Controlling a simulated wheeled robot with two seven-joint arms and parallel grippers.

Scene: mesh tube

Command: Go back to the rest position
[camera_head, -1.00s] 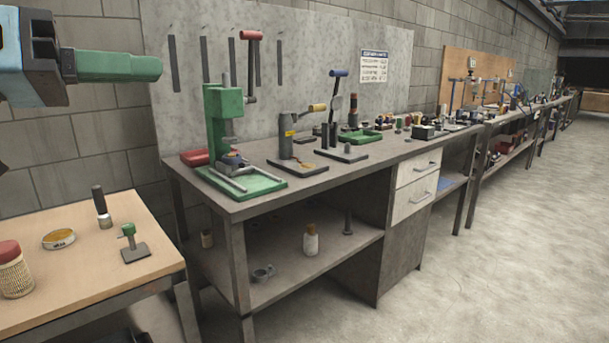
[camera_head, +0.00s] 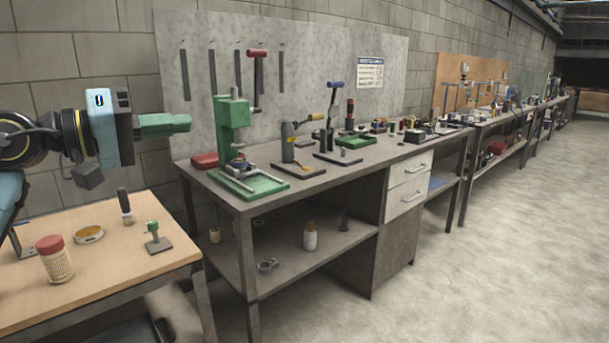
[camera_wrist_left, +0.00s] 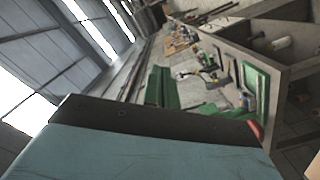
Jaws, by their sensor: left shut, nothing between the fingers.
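My left gripper (camera_head: 178,122) has green fingers that are shut with nothing between them. It is held in the air above the back of the wooden table (camera_head: 112,262), pointing right, left of the green press. Its green fingers (camera_wrist_left: 158,88) also show in the left wrist view, with the long workbench beyond them. My right gripper is not in view.
On the wooden table stand a red-capped mesh jar (camera_head: 55,262), a round tin (camera_head: 89,234), a dark-handled tool (camera_head: 125,206) and a small green-topped stand (camera_head: 156,240). A green press (camera_head: 232,125) stands on the workbench (camera_head: 300,187). Floor at right is clear.

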